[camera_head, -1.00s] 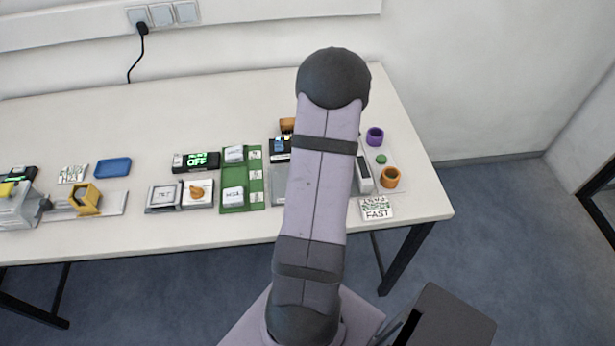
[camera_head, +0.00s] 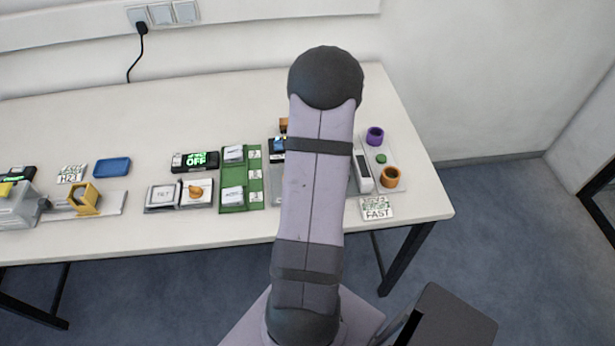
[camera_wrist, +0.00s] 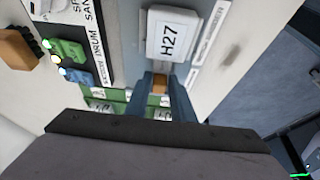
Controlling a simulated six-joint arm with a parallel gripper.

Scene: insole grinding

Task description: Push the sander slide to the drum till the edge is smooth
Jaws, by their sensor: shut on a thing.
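In the wrist view my gripper (camera_wrist: 160,80) is shut on a small orange-brown piece (camera_wrist: 159,88), which looks like the handle of the sander slide. A white block marked H27 (camera_wrist: 172,35) lies just beyond the fingertips on a pale plate. A dark panel (camera_wrist: 97,45) with lettering that includes "DRUM" is to the left. I cannot make out the drum itself or where the slide's edge touches. In the head view my arm covers the gripper and most of the sander.
Left of the panel are a green button block (camera_wrist: 68,50), a blue one (camera_wrist: 77,76) and a brown block (camera_wrist: 14,50). In the head view a green tray (camera_head: 234,208) stands left of my arm. Purple (camera_head: 375,135) and orange (camera_head: 390,177) rings stand to its right.

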